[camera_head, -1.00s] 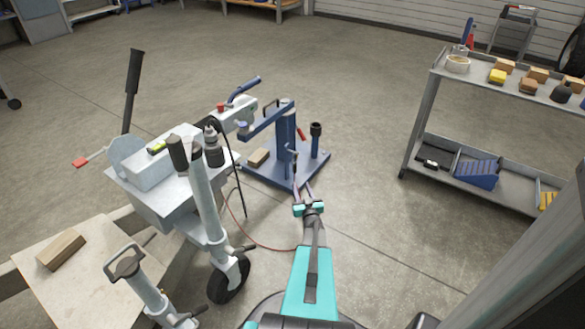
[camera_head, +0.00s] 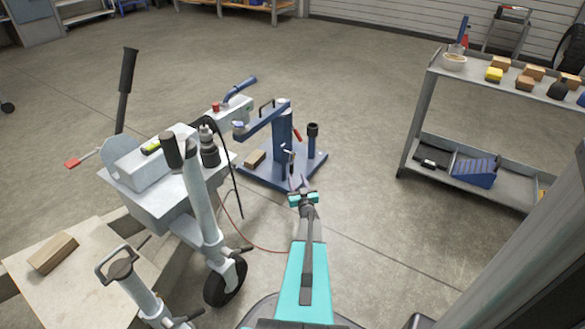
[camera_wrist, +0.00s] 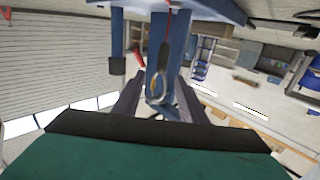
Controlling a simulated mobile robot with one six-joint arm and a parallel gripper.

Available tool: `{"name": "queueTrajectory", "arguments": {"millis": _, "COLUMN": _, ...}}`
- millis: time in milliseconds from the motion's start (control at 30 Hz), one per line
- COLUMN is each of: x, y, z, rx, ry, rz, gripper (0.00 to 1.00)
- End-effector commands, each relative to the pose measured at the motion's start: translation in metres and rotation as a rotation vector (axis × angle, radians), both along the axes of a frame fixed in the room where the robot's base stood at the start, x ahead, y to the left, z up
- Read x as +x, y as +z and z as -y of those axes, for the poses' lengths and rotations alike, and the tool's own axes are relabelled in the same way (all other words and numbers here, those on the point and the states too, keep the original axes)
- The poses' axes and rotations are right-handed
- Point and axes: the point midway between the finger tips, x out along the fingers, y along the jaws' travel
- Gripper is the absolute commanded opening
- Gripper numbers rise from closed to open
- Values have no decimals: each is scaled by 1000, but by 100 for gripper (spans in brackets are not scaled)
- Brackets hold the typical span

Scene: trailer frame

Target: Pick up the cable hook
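My gripper (camera_head: 299,181) is in front of the blue stand (camera_head: 283,130), near its base plate. In the wrist view its two dark fingers (camera_wrist: 158,98) are spread apart. What looks like the cable hook (camera_wrist: 158,88), a pale metal loop below a dark sleeve with a thin red cable, shows between the fingers in that view. It lies against the blue post in the picture; I cannot tell how far beyond the fingertips it is. No contact is visible. In the head view a small dark and grey piece (camera_head: 290,161) by the post may be the same hook.
A thin red cable (camera_head: 260,249) loops over the floor. A shelf cart (camera_head: 410,140) stands at right. Floor between stand and cart is clear.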

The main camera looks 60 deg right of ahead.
Motion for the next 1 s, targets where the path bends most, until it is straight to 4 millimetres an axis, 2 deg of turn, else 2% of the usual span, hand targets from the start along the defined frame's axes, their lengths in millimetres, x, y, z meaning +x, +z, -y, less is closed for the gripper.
{"name": "queueTrajectory", "arguments": {"millis": 33, "x": 7, "y": -3, "z": 7, "rx": -1, "ry": 0, "rz": 1, "gripper": 38}}
{"name": "queueTrajectory", "arguments": {"millis": 233, "x": 20, "y": -1, "z": 20, "rx": -1, "ry": 0, "rz": 1, "gripper": 38}}
{"name": "queueTrajectory", "arguments": {"millis": 733, "x": 22, "y": 0, "z": 23, "rx": 0, "ry": -1, "rz": 0, "gripper": 38}}
{"name": "queueTrajectory", "arguments": {"millis": 1000, "x": 36, "y": -1, "z": 35, "rx": -1, "ry": -1, "rz": 0, "gripper": 38}}
